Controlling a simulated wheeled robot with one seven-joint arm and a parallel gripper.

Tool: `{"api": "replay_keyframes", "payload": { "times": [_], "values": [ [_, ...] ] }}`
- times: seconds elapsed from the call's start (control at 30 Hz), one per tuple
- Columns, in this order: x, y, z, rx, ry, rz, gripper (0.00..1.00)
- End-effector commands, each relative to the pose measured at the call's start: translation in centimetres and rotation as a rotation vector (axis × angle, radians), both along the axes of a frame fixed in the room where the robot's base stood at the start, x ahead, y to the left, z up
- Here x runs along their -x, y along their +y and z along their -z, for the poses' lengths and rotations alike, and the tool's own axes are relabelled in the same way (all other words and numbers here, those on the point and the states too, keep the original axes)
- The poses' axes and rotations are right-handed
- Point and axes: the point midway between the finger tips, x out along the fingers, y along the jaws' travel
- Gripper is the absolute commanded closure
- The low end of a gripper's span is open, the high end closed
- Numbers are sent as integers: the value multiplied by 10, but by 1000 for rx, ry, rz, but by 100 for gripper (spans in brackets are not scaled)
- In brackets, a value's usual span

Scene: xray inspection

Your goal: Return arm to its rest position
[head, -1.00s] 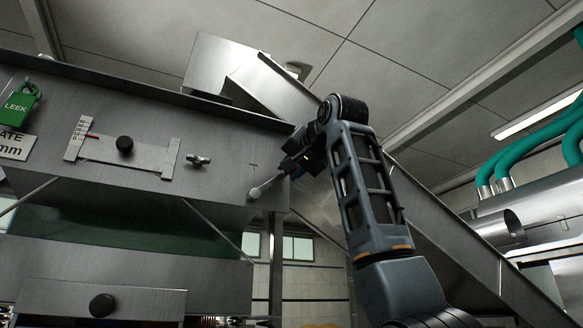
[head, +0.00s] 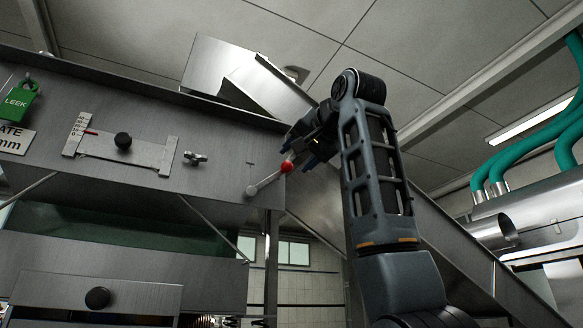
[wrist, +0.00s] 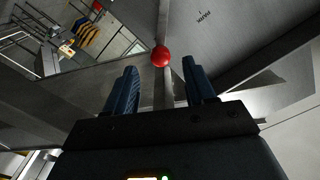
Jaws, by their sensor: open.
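My gripper (head: 300,152) is open, with its blue fingers spread and nothing between them that they grip. In the head view it hangs from my raised arm, just up and right of the red ball knob (head: 287,167) of a lever. The lever's metal rod (head: 265,183) runs from the steel machine panel up and right to the knob. In the wrist view the red knob (wrist: 161,56) shows between and beyond the two fingertips (wrist: 160,68), apart from both fingers.
An inclined steel chute (head: 440,240) passes behind my arm. Teal pipes (head: 540,130) are at the right.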

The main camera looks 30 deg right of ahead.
Motion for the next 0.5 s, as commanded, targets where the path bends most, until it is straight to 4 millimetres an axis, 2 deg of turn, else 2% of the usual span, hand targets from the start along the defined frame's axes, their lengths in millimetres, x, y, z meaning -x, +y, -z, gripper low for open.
{"api": "replay_keyframes", "payload": {
  "times": [0.1,0.2,0.5],
  "values": [
    [13,0,1,0,-1,0,46],
    [19,0,1,0,0,0,46],
    [20,0,0,0,0,0,46]
  ]
}}
